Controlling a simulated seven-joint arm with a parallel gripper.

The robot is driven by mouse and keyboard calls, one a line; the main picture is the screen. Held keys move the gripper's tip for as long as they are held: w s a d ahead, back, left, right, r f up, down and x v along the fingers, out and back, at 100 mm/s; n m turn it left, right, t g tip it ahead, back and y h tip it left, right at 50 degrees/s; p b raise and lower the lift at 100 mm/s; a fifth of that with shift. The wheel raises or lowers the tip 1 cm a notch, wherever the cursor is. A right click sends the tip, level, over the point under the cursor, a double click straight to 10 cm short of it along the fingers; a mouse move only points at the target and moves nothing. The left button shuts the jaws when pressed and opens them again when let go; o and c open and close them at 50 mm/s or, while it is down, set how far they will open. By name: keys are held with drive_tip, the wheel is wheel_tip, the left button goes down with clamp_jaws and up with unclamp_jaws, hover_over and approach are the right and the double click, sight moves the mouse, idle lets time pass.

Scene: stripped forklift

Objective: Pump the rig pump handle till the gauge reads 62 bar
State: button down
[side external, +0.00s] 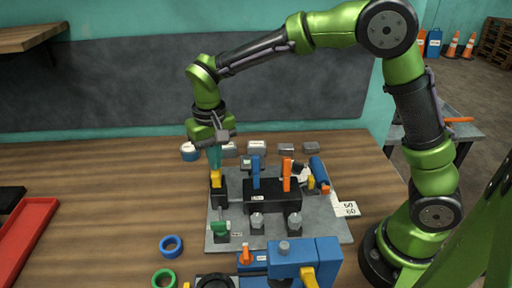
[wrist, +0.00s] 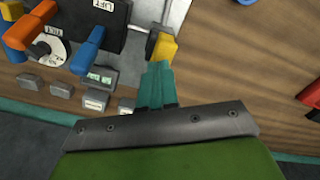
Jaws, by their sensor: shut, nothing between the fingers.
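My gripper (side external: 215,160) has teal fingers pointing down, shut with nothing between them. It also shows in the wrist view (wrist: 158,68). The fingertips are right by a yellow block-shaped grip (side external: 217,179) at the left of the grey rig plate; the grip also shows in the wrist view (wrist: 163,48). I cannot tell whether they touch. This grip looks like a pump handle, but no readable label confirms it. A small grey box with a green display (wrist: 102,75) lies close by, perhaps the gauge; its digits are too small to read.
A black block with a blue lever (side external: 256,172) and an orange lever (side external: 287,174) stands mid-plate. Several small grey boxes line the back. A red tray (side external: 22,240) sits far left.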

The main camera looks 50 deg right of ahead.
drive_tip(key=shift+f, duration=1.65)
drive_tip(key=shift+r, duration=2.65)
idle(1.2)
drive_tip(key=shift+r, duration=2.55)
